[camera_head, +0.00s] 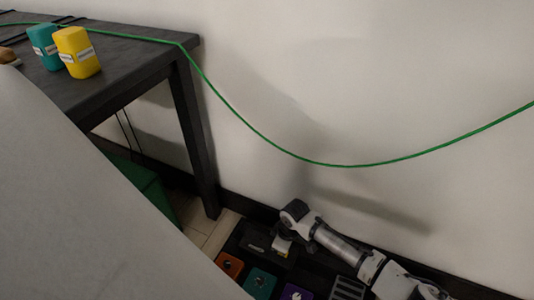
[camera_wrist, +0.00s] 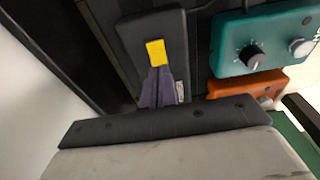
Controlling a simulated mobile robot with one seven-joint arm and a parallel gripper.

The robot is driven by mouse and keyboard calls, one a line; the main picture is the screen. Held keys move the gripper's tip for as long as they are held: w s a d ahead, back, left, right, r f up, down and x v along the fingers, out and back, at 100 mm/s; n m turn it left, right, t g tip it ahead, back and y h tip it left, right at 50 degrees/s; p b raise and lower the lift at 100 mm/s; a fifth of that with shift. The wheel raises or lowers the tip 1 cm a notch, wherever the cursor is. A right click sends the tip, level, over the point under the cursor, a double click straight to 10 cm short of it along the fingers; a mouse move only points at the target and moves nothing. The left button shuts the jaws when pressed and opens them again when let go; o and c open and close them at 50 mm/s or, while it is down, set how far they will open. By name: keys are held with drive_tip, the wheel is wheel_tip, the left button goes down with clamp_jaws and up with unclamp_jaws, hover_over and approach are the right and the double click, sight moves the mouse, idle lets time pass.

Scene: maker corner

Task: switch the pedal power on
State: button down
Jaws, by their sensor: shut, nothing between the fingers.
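A black box with a small white label, which looks like the pedal power unit (camera_head: 262,238), lies on the dark pedal board near the wall. In the wrist view the black box (camera_wrist: 133,42) is straight ahead of my gripper. My gripper (camera_wrist: 155,50) is shut and empty, its yellow tips over the box's face. It also shows in the head view (camera_head: 282,247), reaching down at the box's right part. I cannot tell whether the tips touch the box. The switch is not clearly seen; the fingers may hide it.
An orange pedal (camera_head: 230,264), a teal pedal (camera_head: 260,283) and a purple pedal (camera_head: 295,293) sit close to the box. A dark table (camera_head: 130,75) stands at left with teal (camera_head: 43,46) and yellow (camera_head: 78,52) containers. A green cable (camera_head: 330,164) hangs across the wall.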

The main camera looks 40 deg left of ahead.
drive_tip(key=shift+s+f+b, duration=0.15)
drive_tip(key=shift+f+b, duration=0.4)
drive_tip(key=shift+f, duration=0.65)
idle(0.6)
drive_tip(key=shift+f+b, duration=0.4)
drive_tip(key=shift+f, duration=0.15)
drive_tip(key=shift+r, duration=0.1)
drive_tip(key=shift+d+r+p, duration=0.1)
drive_tip(key=shift+r+p, duration=0.75)
drive_tip(key=shift+p, duration=0.3)
wheel_tip(320, 180, up, 6)
drive_tip(key=p, duration=0.5)
drive_tip(key=shift+f+p, duration=0.1)
drive_tip(key=shift+p, duration=0.25)
